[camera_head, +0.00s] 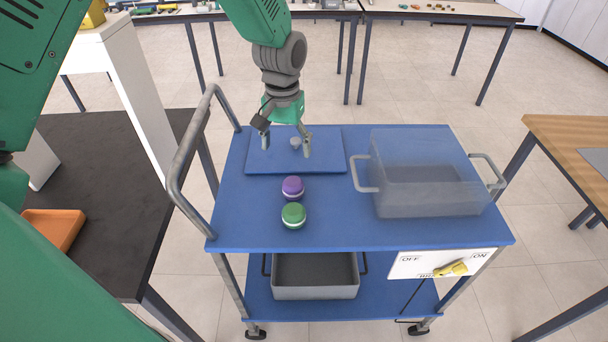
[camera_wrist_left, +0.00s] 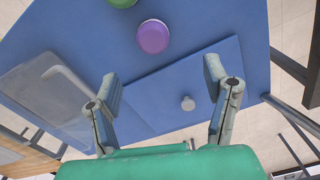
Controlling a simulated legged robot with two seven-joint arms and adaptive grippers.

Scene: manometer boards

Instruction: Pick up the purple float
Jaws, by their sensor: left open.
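The purple float (camera_head: 293,188) sits on the blue cart top, just in front of the blue board; it also shows in the left wrist view (camera_wrist_left: 153,37). A green float (camera_head: 294,215) with a pale band sits right in front of it. My left gripper (camera_head: 286,146) is open and empty above the blue board (camera_head: 325,162). A small grey knob (camera_head: 296,142) on the board shows between its fingers. In the left wrist view the purple float lies beyond the fingertips (camera_wrist_left: 163,76), apart from them. My right gripper is not in view.
A translucent grey bin (camera_head: 425,195) stands on the right of the cart top (camera_head: 345,232). A grey rail (camera_head: 188,150) rises at the cart's left edge. A dark table with an orange tray (camera_head: 55,228) stands at left. A grey crate (camera_head: 315,290) is on the lower shelf.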

